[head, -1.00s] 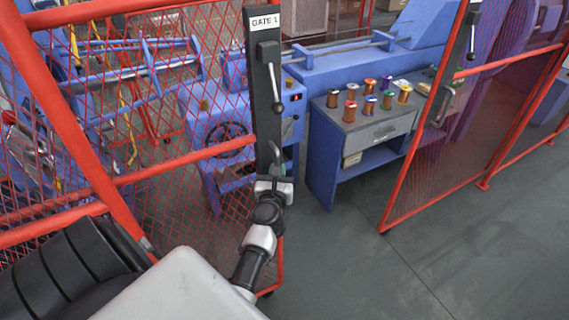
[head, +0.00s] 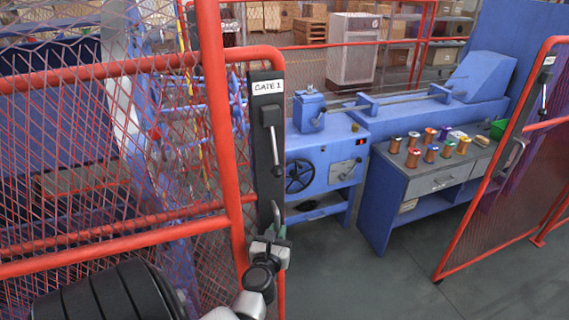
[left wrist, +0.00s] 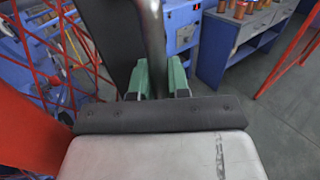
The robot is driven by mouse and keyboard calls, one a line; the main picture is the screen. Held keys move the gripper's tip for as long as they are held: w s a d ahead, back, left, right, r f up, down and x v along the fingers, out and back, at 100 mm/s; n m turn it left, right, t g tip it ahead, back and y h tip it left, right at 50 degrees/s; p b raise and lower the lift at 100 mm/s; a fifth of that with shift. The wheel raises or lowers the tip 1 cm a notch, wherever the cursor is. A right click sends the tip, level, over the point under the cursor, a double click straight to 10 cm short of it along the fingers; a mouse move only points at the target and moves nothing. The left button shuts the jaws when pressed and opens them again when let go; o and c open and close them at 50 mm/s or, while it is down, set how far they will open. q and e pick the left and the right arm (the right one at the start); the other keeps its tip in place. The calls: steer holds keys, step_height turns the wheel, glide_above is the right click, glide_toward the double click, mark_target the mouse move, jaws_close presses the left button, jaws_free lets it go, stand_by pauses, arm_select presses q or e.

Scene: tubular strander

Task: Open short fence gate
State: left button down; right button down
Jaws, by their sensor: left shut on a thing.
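The gate marked "GATE 1" (head: 267,88) is a red-framed mesh panel with a dark upright plate (head: 267,140) at its free edge. A black lever with a ball end (head: 274,128) hangs on the plate. My left gripper (head: 275,232) is low on the plate, shut on the gate's handle. In the left wrist view its green fingertips (left wrist: 159,78) close around the dark grey handle bar (left wrist: 153,30). The gate stands open, with a wide gap between it and the right-hand fence panel (head: 510,190). The handle is partly hidden by the gripper. My right gripper is out of view.
A red fence post (head: 216,120) and mesh stand close on the left. Beyond the gap are a blue machine (head: 325,165) and a blue bench (head: 380,215) with several coloured spools. Grey floor (head: 390,285) is clear in front.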

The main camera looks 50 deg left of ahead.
arm_select(q)
steer(key=shift+s+a, duration=0.2)
steer(key=shift+s, duration=0.3)
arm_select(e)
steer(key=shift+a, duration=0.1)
arm_select(q)
steer(key=c, duration=1.1)
jaws_free()
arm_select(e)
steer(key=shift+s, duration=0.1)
